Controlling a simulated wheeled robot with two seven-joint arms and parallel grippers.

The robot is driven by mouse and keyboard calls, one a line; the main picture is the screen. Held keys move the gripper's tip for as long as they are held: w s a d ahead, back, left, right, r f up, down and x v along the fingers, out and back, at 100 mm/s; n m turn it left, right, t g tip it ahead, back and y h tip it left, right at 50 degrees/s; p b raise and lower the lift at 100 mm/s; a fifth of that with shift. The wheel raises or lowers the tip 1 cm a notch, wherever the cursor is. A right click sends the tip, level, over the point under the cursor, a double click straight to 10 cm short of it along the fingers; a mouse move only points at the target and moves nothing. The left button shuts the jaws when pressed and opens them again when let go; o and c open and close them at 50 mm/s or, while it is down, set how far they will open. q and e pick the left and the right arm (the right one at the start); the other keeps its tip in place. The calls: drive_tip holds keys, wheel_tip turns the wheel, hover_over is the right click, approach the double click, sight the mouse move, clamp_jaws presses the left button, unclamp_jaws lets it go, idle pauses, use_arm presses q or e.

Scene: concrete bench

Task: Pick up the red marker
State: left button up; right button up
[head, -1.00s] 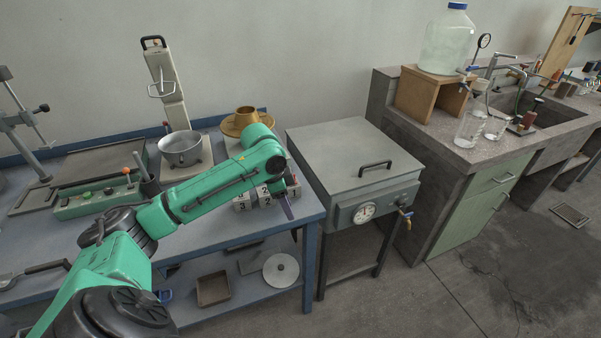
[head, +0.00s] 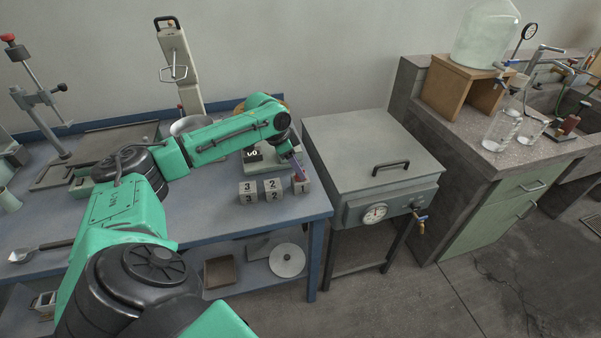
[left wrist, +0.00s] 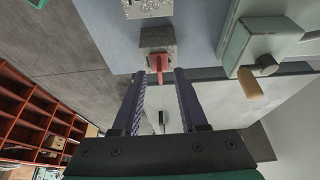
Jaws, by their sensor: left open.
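The red marker (left wrist: 159,63) shows in the left wrist view as a short red piece at a grey block (left wrist: 157,38). My left gripper (left wrist: 160,73) is open, with one purple finger on each side of the marker's line. I cannot tell whether the marker is fully between the fingertips, and neither finger visibly touches it. In the head view, my left gripper (head: 298,168) is over the block marked 1 (head: 302,187), at the bench's right end. The marker is hard to make out there. My right gripper is not in view.
Blocks marked 3 (head: 247,193) and 2 (head: 273,190) stand left of block 1 on the blue bench (head: 215,228). A grey lidded box (head: 350,145) with a gauge stands close on the right. A metal pan (head: 190,125) is behind my arm.

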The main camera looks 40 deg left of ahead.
use_arm(q)
drive_tip(key=shift+x, duration=0.8)
clamp_jaws()
drive_tip(key=shift+r, duration=0.1)
